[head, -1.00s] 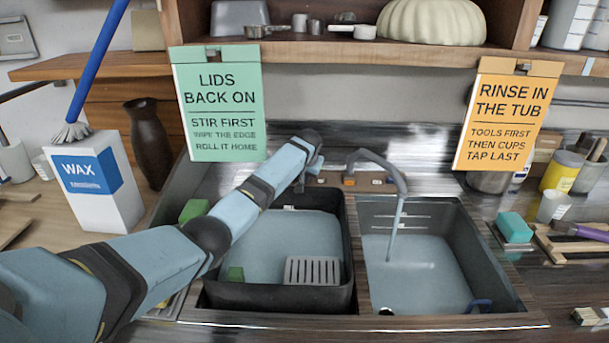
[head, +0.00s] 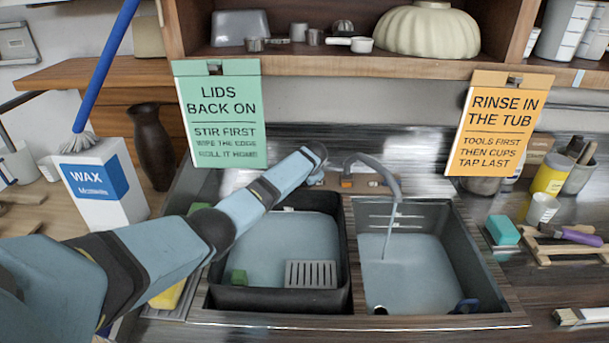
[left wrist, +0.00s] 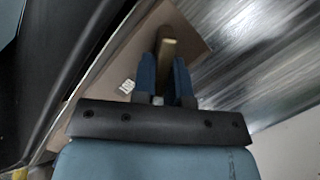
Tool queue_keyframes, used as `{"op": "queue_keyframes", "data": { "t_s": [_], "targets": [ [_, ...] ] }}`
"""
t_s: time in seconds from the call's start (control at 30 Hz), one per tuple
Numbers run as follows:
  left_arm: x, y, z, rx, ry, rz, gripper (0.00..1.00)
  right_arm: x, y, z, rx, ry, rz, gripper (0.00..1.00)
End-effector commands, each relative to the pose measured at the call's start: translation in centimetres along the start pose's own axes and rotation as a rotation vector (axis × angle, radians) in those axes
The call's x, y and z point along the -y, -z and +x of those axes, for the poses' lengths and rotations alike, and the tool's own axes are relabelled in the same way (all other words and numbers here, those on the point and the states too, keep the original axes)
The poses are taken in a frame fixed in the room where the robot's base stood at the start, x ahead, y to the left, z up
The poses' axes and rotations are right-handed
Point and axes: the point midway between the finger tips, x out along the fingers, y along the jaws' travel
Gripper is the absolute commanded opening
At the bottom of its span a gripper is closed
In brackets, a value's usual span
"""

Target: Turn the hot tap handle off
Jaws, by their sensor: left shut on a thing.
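The tap (head: 374,166) stands behind the sink on a brass-coloured base, with its spout bent over the right basin. A thin stream of water (head: 390,228) runs from it into the right basin. My left arm reaches across the left basin to the left side of the tap base, and its gripper is mostly hidden behind the wrist in the head view. In the left wrist view my left gripper (left wrist: 165,64) has its two blue fingers closed on either side of the brass-coloured hot tap handle (left wrist: 169,46). My right gripper is in neither view.
The left basin holds a black tub (head: 277,299) with water and a grey slotted rack (head: 311,274). The right basin (head: 480,262) holds water. Signs hang from the shelf above. A wax box (head: 105,187) and a dark vase (head: 152,146) stand at left.

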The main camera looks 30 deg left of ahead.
Motion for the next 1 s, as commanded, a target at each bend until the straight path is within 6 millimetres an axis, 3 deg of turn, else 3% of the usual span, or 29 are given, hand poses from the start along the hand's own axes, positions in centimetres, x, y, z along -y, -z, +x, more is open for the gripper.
{"op": "queue_keyframes", "data": {
  "t_s": [0.63,0.67,0.77,1.0],
  "targets": [
    [-0.02,0.11,-0.07,-0.004,0.013,0.056,0.0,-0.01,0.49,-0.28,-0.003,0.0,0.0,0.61],
    [-0.02,0.11,-0.07,-0.004,0.013,0.056,0.18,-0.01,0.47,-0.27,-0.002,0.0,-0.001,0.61],
    [-0.03,0.1,-0.06,-0.003,0.013,0.055,0.39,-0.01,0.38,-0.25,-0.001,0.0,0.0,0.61],
    [-0.05,0.05,-0.04,-0.002,0.012,0.055,0.39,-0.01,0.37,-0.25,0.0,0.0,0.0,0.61]
  ]
}}
